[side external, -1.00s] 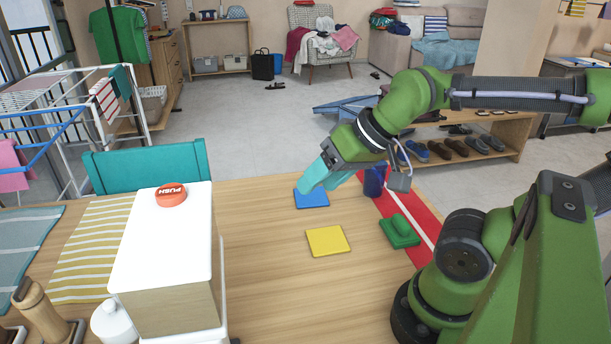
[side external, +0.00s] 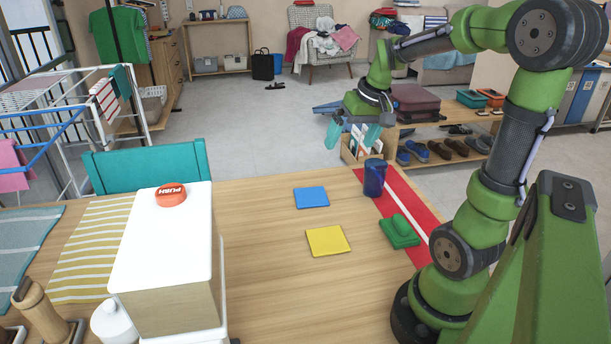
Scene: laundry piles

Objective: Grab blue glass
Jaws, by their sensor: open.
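The blue glass (side external: 374,178) is a dark blue cup. It stands upright on the table by the far end of the red strip with a white line. My gripper (side external: 350,145) has teal fingers. It is raised in the air near the table's far edge, up and to the left of the glass in the side view. The fingers are spread apart with nothing between them, and they do not touch the glass.
A blue square (side external: 311,197) and a yellow square (side external: 328,241) lie flat left of the glass. A green block (side external: 399,231) sits on the red strip (side external: 416,212). A white box with a red PUSH button (side external: 171,195) stands at left. The table's middle is mostly clear.

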